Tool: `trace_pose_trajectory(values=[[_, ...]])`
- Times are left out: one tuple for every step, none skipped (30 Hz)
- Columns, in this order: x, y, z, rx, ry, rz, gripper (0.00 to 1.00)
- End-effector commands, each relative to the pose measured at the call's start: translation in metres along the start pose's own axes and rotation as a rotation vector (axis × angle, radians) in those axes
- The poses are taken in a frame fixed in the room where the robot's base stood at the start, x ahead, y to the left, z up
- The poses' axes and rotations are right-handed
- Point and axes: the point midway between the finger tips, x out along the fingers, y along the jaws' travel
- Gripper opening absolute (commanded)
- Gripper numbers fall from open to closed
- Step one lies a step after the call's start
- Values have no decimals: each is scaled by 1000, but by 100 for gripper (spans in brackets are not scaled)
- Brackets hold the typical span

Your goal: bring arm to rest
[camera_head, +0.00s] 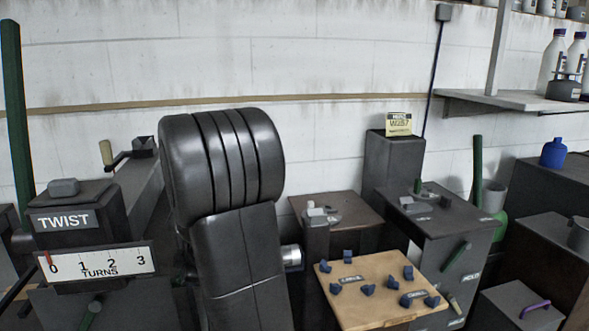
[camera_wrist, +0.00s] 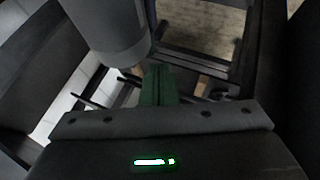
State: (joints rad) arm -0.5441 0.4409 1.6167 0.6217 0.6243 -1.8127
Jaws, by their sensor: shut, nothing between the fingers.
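My arm (camera_head: 225,170) stands folded upright left of centre in the head view, a large dark upper part over a dark lower link. My gripper (camera_wrist: 158,82) shows only in the wrist view, as two dark green fingers pressed together with nothing between them. Its grey body with a green light lies below them. In the head view the gripper is hidden or out of frame. In the wrist view the fingers point toward dark frame-like parts and a patch of floor, and I cannot tell whether they touch anything.
Left of the arm stands a box labelled TWIST (camera_head: 62,221) with a TURNS scale (camera_head: 97,263), its red pointer near 0. To the right are a wooden board (camera_head: 375,287) with several blue pieces, dark pedestals (camera_head: 440,225), a purple handle (camera_head: 535,309) and a shelf (camera_head: 515,100) with bottles.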

Motion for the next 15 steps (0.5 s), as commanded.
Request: trace_pose_trajectory(values=[[11, -1, 0, -1, 0, -3, 0], [17, -1, 0, -1, 0, -3, 0], [23, -1, 0, 0, 0, -2, 0], [28, -1, 0, 0, 0, -1, 0], [33, -1, 0, 0, 0, -2, 0], [38, -1, 0, -1, 0, -2, 0], [42, -1, 0, -1, 0, -1, 0], [45, 0, 0, -1, 0, -1, 0], [49, 0, 0, -1, 0, 0, 0], [52, 0, 0, -1, 0, 0, 0], [54, 0, 0, -1, 0, 0, 0], [56, 0, 0, -1, 0, 1, 0], [58, 0, 0, -1, 0, 1, 0], [57, 0, 0, -1, 0, 1, 0], [55, 0, -1, 0, 0, 2, 0]])
